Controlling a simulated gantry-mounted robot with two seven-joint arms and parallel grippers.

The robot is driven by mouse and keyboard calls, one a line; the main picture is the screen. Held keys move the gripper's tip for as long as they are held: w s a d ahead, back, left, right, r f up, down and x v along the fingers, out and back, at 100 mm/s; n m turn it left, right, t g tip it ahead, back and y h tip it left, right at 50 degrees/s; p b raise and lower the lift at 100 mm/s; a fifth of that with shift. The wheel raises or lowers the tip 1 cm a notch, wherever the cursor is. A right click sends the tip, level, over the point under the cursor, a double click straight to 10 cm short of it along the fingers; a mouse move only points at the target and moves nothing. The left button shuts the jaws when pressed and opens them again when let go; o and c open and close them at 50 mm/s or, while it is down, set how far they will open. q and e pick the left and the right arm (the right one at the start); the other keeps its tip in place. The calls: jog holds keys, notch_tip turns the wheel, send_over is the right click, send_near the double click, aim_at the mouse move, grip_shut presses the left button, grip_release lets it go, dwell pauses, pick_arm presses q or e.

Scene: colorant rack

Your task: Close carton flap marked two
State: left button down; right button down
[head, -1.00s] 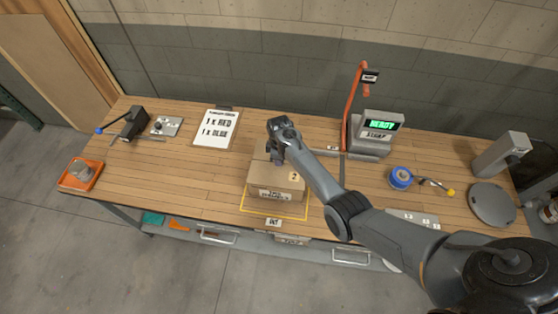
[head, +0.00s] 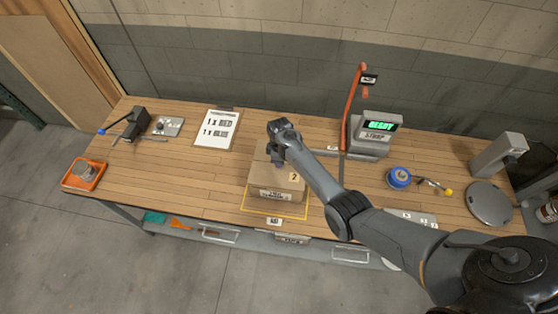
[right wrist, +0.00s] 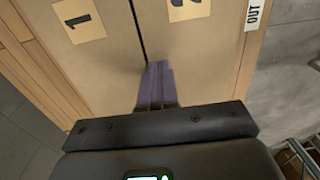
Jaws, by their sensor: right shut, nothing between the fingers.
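The cardboard carton (head: 284,194) stands on the workbench inside a yellow outline. In the right wrist view, the flap marked 2 (right wrist: 203,45) is on the right and the flap marked 1 (right wrist: 85,55) is on the left. Both look about flat, with a narrow dark gap between them. My right gripper (right wrist: 157,80) is shut and empty, its fingertips over the carton top near the gap. I cannot tell whether they touch it. In the head view, my right gripper (head: 276,161) and arm hide part of the carton top. My left gripper is not in view.
A strapping machine (head: 370,148) with a green READY screen and an orange arch (head: 353,105) stand behind the carton. A blue roll (head: 399,177) lies to the right. An order sheet (head: 217,129) and an orange tray (head: 83,175) are to the left.

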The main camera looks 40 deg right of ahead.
notch_tip(320, 180, up, 4)
jog(key=p, duration=0.3)
jog(key=shift+f+p, duration=0.15)
jog(key=shift+p, duration=0.2)
jog(key=shift+r, duration=0.35)
notch_tip(320, 180, up, 9)
jog(key=b, duration=0.1)
jog(key=s+f+g, duration=0.1)
jog(key=s+f, duration=0.2)
jog(key=f, duration=0.1)
jog(key=s+f+g, duration=0.1)
jog(key=s+f, duration=0.2)
jog(key=s, duration=0.1)
jog(key=shift+s+f, duration=0.15)
jog(key=shift+f, duration=0.2)
jog(key=s+a+f+h+p, duration=0.1)
jog(key=s+a+f, duration=0.2)
jog(key=s, duration=0.9)
jog(key=s+a+f+h, duration=0.1)
jog(key=s+a+f, duration=0.15)
jog(key=s, duration=0.95)
jog(key=a+r+m+t+y, duration=0.1)
jog(key=a+r+m+t, duration=0.2)
jog(key=r, duration=0.6)
jog(key=a+r+m+t+y, duration=0.1)
jog(key=a+r+m+t, duration=0.1)
jog(key=a+r, duration=0.4)
notch_tip(320, 180, up, 3)
jog(key=shift+w+m+t, duration=0.4)
jog(key=shift+w, duration=0.05)
